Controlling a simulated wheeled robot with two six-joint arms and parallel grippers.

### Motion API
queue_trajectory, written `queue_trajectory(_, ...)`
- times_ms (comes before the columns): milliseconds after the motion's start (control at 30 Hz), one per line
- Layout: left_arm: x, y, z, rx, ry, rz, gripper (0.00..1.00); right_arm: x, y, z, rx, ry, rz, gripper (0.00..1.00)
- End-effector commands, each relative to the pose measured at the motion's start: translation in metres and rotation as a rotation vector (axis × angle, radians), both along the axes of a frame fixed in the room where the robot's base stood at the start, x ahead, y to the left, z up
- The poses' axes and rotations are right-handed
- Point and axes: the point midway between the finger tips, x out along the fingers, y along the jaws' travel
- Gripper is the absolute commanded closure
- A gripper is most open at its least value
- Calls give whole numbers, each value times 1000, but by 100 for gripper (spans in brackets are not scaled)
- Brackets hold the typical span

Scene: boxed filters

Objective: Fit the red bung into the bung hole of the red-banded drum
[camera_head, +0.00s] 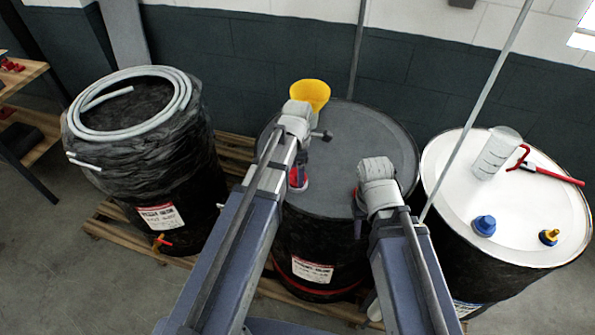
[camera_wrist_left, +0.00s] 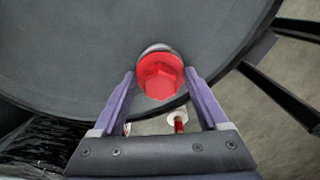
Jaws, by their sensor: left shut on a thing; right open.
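The red-banded drum (camera_head: 362,140) stands in the middle, with a dark grey top and a red band low on its side. My left gripper (camera_head: 299,180) is over the left part of its top, shut on the red bung (camera_wrist_left: 161,77). In the left wrist view the bung sits between the purple fingers (camera_wrist_left: 158,90), above the lid near its rim. A grey curved edge shows just behind the bung; I cannot tell whether it is the bung hole's rim. The hole is not clearly visible. My right gripper (camera_head: 359,205) is over the lid's right part, open, fingers mostly hidden.
A yellow funnel (camera_head: 310,93) stands at the drum's back edge. A wrapped drum with a coiled hose (camera_head: 170,78) stands left. A white-topped drum (camera_head: 448,180) stands right, carrying a clear jug (camera_head: 495,155), a red-handled tool (camera_head: 550,173), a blue bung (camera_head: 484,225) and a brass-and-blue fitting (camera_head: 549,237).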

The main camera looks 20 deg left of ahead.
Motion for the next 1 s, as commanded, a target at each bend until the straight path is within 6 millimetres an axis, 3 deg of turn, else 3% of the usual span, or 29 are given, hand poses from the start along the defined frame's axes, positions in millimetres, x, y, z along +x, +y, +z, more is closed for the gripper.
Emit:
queue_trajectory(633,0,0,-17,0,0,0,78,0,0,-17,0,0,0,56)
queue_trajectory(667,0,0,-16,0,0,0,22,0,0,-16,0,0,0,56)
queue_trajectory(867,0,0,-15,0,0,0,0,0,0,-15,0,0,0,56)
queue_trajectory(1000,0,0,-15,0,0,0,0,0,0,-15,0,0,0,56)
